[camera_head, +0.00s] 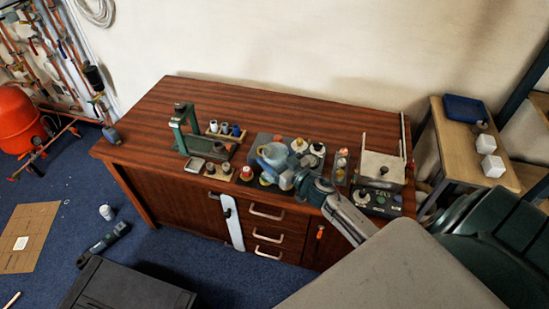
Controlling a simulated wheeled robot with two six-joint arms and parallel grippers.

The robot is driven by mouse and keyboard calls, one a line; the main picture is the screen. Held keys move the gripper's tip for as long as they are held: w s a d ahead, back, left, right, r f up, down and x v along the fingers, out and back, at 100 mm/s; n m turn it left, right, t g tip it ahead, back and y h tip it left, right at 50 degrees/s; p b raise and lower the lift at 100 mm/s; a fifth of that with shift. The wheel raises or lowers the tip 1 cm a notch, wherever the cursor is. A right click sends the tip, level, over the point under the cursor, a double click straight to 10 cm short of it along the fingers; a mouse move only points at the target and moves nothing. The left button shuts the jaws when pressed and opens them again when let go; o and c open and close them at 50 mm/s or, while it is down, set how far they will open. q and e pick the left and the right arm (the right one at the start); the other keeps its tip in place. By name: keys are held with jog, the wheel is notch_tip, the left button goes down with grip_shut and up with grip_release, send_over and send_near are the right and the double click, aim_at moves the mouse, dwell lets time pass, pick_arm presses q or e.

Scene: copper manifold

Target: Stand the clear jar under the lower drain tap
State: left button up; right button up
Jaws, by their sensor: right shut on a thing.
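A pale, see-through round vessel, which looks like the clear jar (272,151), is at the middle of the wooden bench. My right gripper (273,165) reaches in from the lower right and is shut on it; the fingertips are partly hidden. Whether the jar touches the bench top I cannot tell. The copper manifold (68,42) is on the wall at the far left. Low pipework with small taps (40,150) stands near the red tank, too small to tell which is the lower drain tap. My left gripper is not in view.
The red tank (17,118) is at the left. A green press frame (181,128), several small bottles and a metal box (382,167) crowd the bench. A white can (106,212), a dark tool (110,238) and cardboard (27,237) lie on the blue floor.

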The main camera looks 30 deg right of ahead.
notch_tip(320, 180, up, 3)
jog(key=shift+f+p, duration=0.15)
jog(key=shift+p, duration=0.6)
jog(key=s+a+r, duration=0.1)
jog(key=s+a, duration=0.7)
jog(key=s, duration=0.5)
jog(key=shift+s+a, duration=0.15)
jog(key=shift+s, duration=0.25)
jog(key=shift+r, duration=0.15)
jog(key=a+r+m+h, duration=0.2)
jog(key=a+r+h, duration=0.1)
jog(key=a+r, duration=0.4)
notch_tip(320, 180, up, 3)
jog(key=shift+r, duration=0.1)
jog(key=d+f+n+y, duration=0.2)
jog(key=d+f+y, duration=0.1)
jog(key=d+f, duration=0.4)
jog(key=shift+f, duration=1.65)
